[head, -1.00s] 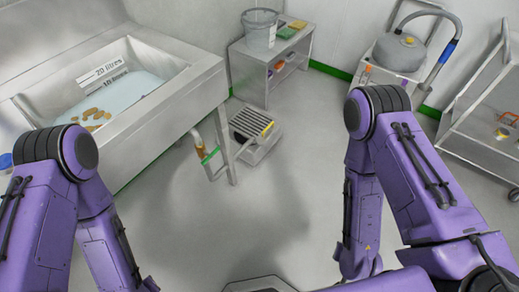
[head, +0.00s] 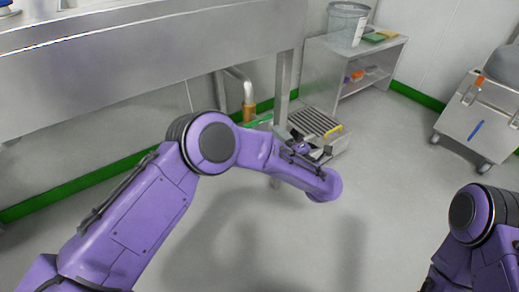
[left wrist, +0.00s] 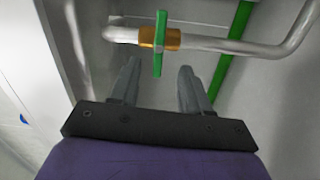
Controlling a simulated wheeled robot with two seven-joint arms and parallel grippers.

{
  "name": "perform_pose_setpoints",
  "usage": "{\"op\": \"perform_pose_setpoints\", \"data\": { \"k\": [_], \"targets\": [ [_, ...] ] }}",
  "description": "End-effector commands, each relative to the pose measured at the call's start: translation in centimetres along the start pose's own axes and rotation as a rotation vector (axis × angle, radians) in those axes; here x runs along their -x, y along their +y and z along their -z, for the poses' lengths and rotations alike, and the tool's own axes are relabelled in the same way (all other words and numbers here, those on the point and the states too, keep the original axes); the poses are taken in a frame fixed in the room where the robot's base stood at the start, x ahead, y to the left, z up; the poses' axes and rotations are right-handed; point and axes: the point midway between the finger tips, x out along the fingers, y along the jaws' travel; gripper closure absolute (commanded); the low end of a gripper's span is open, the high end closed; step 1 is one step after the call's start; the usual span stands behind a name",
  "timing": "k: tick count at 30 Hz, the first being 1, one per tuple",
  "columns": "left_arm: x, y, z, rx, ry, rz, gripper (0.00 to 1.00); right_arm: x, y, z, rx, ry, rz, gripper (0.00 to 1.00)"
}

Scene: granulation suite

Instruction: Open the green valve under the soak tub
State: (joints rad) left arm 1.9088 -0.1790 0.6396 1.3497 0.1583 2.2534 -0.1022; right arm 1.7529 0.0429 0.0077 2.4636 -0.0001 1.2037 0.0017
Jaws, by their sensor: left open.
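The green valve handle (left wrist: 160,43) is a flat bar across a brass valve body (left wrist: 146,38) on a steel pipe, seen in the left wrist view. My left gripper (left wrist: 158,68) is open, its two fingers pointing at the handle with the bar just beyond and between the tips, not gripped. In the head view the brass fitting (head: 249,112) hangs on the pipe under the soak tub (head: 140,58). The green handle (head: 263,120) shows partly there, behind my left forearm, which also hides much of the left gripper. My right gripper is out of view.
A tub leg (head: 281,88) stands close beside the valve. A grated steel box (head: 318,124) sits on the floor to its right. A steel shelf (head: 345,72) with a bucket (head: 347,23) and a wheeled cart (head: 478,118) stand farther back. The front floor is open.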

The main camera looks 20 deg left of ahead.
Motion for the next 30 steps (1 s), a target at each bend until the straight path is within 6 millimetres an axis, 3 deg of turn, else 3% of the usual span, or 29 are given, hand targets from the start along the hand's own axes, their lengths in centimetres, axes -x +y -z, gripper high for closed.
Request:
{"op": "perform_pose_setpoints", "data": {
  "k": [1, 7, 15, 19, 30],
  "targets": [
    [0.1, -0.8, -0.3, 0.045, 0.030, 0.006, 0.53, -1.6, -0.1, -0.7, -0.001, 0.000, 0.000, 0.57],
    [-1.1, 0.0, -0.3, 0.096, 0.072, 0.019, 0.53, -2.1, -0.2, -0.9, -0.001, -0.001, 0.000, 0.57],
    [-7.2, -0.4, 0.2, 0.093, 0.072, 0.019, 0.53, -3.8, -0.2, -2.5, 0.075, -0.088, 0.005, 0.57],
    [-9.2, -0.3, 0.3, 0.092, 0.068, 0.018, 0.53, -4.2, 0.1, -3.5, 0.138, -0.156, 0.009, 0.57],
    [-10.3, 0.0, 0.3, 0.090, 0.065, 0.016, 0.53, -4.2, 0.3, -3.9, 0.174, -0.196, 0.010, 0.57]
  ]
}}
